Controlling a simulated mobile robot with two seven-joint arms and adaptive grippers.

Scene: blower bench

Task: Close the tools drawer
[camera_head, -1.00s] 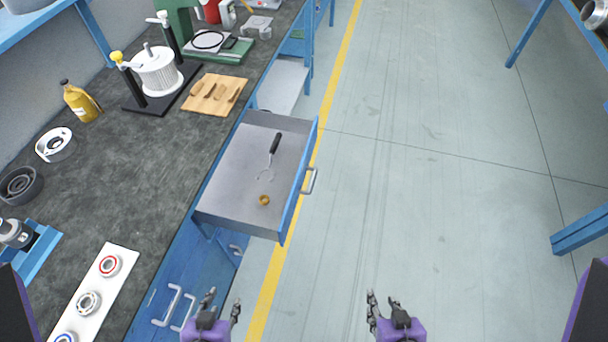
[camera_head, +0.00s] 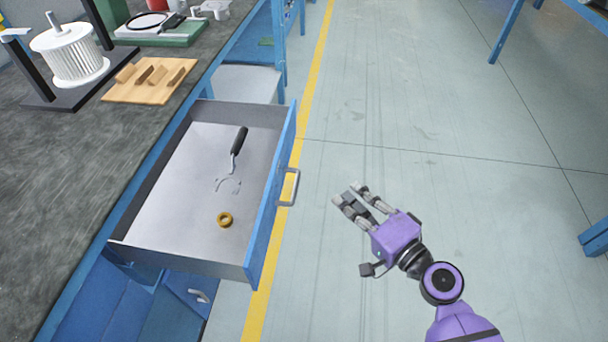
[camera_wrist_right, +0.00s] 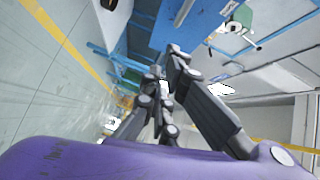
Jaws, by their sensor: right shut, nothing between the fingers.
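The tools drawer (camera_head: 150,200) stands pulled out from the bench, with a blue front (camera_head: 270,200) and a grey metal handle (camera_head: 289,187). Inside lie a black-handled tool (camera_head: 238,141) with a curved metal end and a small brass-coloured ring (camera_head: 225,219). My right gripper (camera_head: 351,196) is to the right of the drawer front, apart from the handle, with its fingers pointing up and left; it is shut and empty. Its fingers (camera_wrist_right: 165,75) also show in the right wrist view. My left gripper is out of view.
The dark bench top (camera_head: 70,190) holds a wooden block (camera_head: 150,80), a white finned rotor (camera_head: 70,55) on a black stand and a green fixture (camera_head: 165,32). The grey floor right of the drawer is clear. A blue frame leg (camera_head: 597,238) stands at far right.

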